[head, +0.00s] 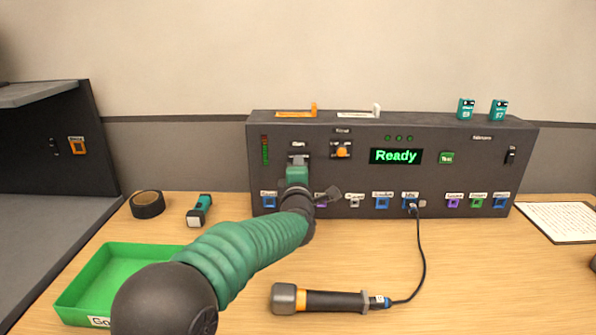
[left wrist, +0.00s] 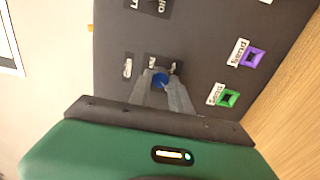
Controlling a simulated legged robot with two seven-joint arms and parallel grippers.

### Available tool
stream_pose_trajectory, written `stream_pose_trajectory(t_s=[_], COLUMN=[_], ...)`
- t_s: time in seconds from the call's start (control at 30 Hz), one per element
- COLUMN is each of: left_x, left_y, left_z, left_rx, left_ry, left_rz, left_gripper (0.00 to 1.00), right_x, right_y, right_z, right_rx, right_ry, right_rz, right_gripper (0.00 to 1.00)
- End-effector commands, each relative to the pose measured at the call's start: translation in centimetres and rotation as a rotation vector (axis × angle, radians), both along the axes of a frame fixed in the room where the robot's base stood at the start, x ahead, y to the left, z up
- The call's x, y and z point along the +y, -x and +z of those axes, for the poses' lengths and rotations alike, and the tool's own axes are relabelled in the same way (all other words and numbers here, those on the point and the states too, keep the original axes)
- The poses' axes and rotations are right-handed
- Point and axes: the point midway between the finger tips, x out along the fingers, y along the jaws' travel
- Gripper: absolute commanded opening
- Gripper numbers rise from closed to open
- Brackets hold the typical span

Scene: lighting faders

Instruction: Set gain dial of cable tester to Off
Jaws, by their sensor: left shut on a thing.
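The cable tester (head: 360,173) is a dark upright panel at the back of the table, with a green "Ready" display (head: 396,156). My left gripper (head: 298,160) reaches its left part, just below a small label that looks like "Gain". In the left wrist view my left gripper (left wrist: 161,88) has its two grey fingers shut on a small blue knob, the gain dial (left wrist: 160,80), one on each side. In the head view the gripper hides the dial. Its pointer and setting are not readable in either view. My right gripper is not in view.
An orange knob (head: 342,152) sits right of the gripper, and a row of coloured ports runs below. A cable (head: 423,262) links a port to a handheld tool (head: 320,299). A green tray (head: 118,265), a tape roll (head: 147,204) and a flashlight (head: 199,210) stand left.

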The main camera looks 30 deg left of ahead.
Motion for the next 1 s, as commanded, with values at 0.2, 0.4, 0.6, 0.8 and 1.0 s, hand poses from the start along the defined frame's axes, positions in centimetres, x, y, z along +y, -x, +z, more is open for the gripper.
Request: stream_pose_trajectory(t_s=[0.2, 0.4, 0.6, 0.8, 1.0], left_x=[-0.4, -0.3, -0.2, -0.5, -2.9], left_y=[-0.1, -0.1, 0.0, 0.6, 4.5], left_z=[-0.6, -0.5, -0.2, 0.1, 0.2], left_rx=[0.011, 0.009, 0.003, 0.001, 0.001], left_ry=[0.007, 0.004, 0.002, 0.000, 0.000], left_rz=[-0.008, -0.007, -0.004, -0.003, -0.004], left_gripper=[0.00, 0.43, 0.46, 0.46, 0.46], right_x=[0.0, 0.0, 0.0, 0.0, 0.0], right_y=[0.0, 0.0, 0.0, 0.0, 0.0], right_z=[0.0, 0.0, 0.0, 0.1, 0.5], right_rx=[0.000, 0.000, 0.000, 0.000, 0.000], right_ry=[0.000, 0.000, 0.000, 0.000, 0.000], right_rz=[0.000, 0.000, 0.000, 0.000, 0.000], right_gripper=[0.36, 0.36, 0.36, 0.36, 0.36])
